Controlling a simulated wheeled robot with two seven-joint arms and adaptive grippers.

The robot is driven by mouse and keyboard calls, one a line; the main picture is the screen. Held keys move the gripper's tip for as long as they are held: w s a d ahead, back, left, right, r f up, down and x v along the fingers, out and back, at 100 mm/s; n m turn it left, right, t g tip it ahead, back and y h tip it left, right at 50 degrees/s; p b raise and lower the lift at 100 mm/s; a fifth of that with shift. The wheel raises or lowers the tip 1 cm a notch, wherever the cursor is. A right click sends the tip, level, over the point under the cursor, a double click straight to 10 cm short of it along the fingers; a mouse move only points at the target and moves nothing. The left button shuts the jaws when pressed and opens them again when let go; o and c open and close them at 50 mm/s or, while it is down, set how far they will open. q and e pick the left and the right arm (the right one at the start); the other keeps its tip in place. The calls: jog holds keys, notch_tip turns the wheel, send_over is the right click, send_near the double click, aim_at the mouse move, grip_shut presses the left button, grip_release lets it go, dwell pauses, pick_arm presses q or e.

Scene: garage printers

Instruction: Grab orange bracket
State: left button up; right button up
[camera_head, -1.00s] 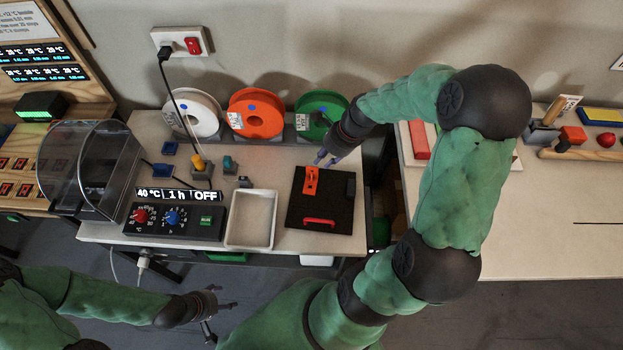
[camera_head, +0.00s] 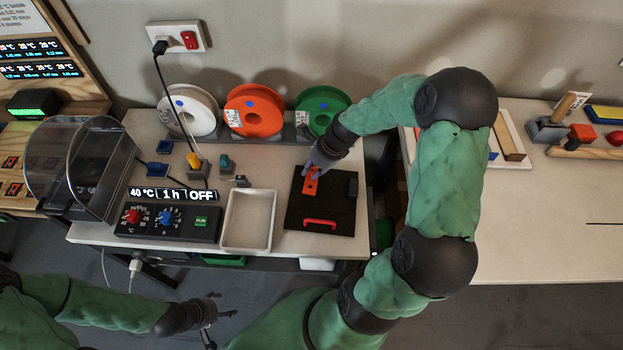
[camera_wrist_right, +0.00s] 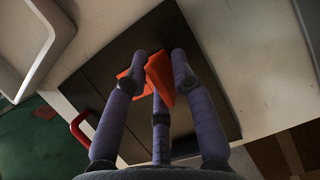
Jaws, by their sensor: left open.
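The orange bracket (camera_head: 309,187) lies on the back part of a black plate (camera_head: 340,212) on the table. My right gripper (camera_head: 311,169) is down at the bracket's far end. In the right wrist view, the fingers of my right gripper (camera_wrist_right: 159,66) stand around the upright part of the orange bracket (camera_wrist_right: 163,75), with the bracket between them. I cannot tell whether they press on it. My left gripper (camera_head: 222,318) is open and empty, low in front of the table, away from the bracket.
The plate has a red handle (camera_head: 320,222) at its front and a dark block (camera_head: 352,187) at its right. A white tray (camera_head: 248,220) stands left of it, beside a control box (camera_head: 168,222). Filament spools (camera_head: 254,110) stand behind. A second table (camera_head: 530,220) is at right.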

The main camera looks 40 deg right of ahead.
grip_shut()
jog(key=shift+r, duration=0.1)
